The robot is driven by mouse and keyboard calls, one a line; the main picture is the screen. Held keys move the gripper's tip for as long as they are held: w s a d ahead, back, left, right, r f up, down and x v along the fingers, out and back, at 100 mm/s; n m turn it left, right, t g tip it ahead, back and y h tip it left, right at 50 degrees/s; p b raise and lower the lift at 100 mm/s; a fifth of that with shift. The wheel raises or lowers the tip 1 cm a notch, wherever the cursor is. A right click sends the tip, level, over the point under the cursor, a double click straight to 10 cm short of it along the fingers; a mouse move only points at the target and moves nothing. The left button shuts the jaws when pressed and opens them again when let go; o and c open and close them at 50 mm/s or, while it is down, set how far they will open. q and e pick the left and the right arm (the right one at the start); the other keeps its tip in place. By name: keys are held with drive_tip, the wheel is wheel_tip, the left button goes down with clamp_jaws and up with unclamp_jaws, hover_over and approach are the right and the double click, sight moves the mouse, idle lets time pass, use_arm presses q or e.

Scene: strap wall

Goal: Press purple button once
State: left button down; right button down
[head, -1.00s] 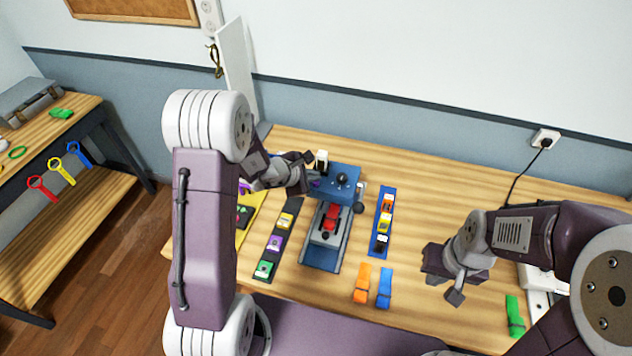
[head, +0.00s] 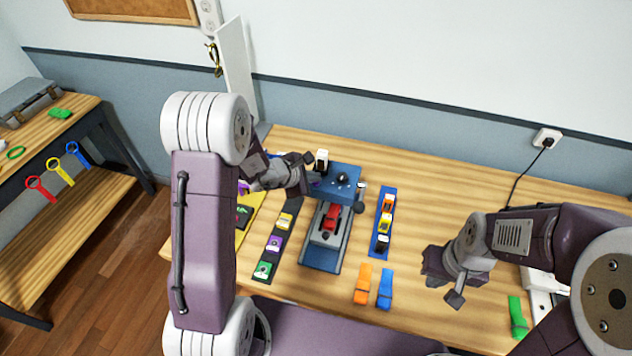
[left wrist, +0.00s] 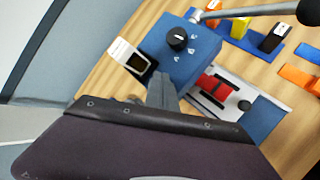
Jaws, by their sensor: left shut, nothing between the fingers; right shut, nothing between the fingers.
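A dark strip (head: 266,257) on the table carries a yellow, a purple (head: 275,243) and a green piece in a row. I cannot tell whether the purple piece is a button. Another bit of purple (head: 243,187) shows partly behind my left arm, by a yellow board (head: 250,208). My left gripper (head: 309,172) is shut and empty at the left side of a blue box with a black knob (head: 342,179). In the left wrist view its fingers (left wrist: 160,86) overlap the near edge of the blue box (left wrist: 188,62). My right gripper (head: 443,279) is shut and empty above the table at right.
A device with a red block (head: 331,217) extends in front of the blue box. A blue strip (head: 378,246) with coloured pieces lies to its right. Orange (head: 363,284), blue (head: 385,289) and green (head: 517,317) straps lie nearer. The back right of the table is clear.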

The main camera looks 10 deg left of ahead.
use_arm(q)
drive_tip(key=shift+f, duration=0.2)
drive_tip(key=shift+r, duration=0.1)
drive_tip(key=shift+r+p, duration=0.4)
drive_tip(key=shift+r, duration=0.5)
wheel_tip(320, 180, up, 5)
drive_tip(key=p, duration=0.3)
idle(0.5)
idle(0.3)
